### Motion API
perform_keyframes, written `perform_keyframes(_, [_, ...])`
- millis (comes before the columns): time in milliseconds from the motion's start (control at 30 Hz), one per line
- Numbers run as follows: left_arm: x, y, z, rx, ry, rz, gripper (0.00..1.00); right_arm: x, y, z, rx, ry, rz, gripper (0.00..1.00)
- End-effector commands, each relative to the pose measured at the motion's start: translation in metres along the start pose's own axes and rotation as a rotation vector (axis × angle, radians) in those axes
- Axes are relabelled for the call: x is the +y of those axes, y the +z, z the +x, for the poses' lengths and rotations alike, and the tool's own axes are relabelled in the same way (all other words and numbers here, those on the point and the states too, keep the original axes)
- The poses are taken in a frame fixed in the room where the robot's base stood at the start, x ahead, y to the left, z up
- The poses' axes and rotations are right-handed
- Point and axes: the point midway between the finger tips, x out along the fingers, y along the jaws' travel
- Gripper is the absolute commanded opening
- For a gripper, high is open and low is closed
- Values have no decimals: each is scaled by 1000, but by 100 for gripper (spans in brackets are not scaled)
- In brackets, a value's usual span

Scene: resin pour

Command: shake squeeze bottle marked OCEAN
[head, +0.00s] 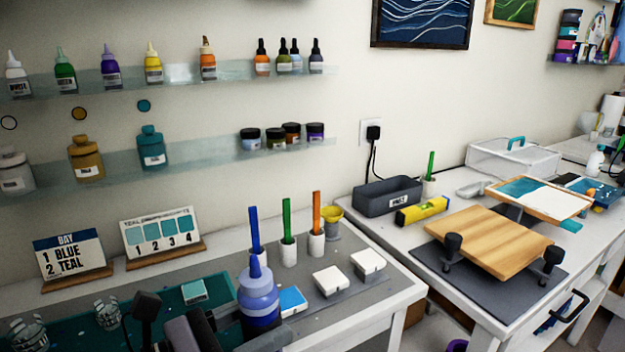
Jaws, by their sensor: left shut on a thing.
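A blue squeeze bottle (260,298) with a pointed nozzle stands upright at the lower middle of the head view, over the front of the left table. No OCEAN marking can be read on it from here. My left gripper (238,318) comes in from the bottom left and is shut on the bottle's side. Part of the bottle's lower body is hidden by the gripper and the frame edge. I cannot tell whether the bottle's base touches the table. My right gripper is not in view.
Clear cups (108,313) stand on the teal mat at left. Blue, green and orange sticks in white holders (288,250) stand behind the bottle, with white-topped blocks (331,281) to its right. A wooden board (490,242) lies on the right table. Shelves of bottles (175,72) line the wall.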

Motion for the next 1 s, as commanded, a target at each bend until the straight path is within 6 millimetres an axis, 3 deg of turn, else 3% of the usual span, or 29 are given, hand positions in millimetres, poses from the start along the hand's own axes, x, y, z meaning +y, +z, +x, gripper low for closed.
perform_keyframes(67, [0,4,0,3,1,-4,22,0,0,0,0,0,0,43])
perform_keyframes(167, [0,-40,-1,19,3,-14,22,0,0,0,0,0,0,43])
perform_keyframes(267, [0,-57,0,7,2,-9,22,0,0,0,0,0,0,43])
perform_keyframes(333, [0,-51,0,-1,0,-1,22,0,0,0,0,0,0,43])
perform_keyframes(467, [0,-1,1,-13,-1,7,22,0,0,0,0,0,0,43])
perform_keyframes(533, [0,8,0,-2,2,0,22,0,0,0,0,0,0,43])
perform_keyframes(567, [0,4,0,3,1,-4,22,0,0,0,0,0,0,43])
perform_keyframes(667, [0,-40,-1,19,3,-14,22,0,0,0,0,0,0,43])
perform_keyframes(733, [0,-54,0,10,1,-11,22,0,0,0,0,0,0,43])
perform_keyframes(1000, [0,-56,0,3,1,-3,22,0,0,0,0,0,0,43])
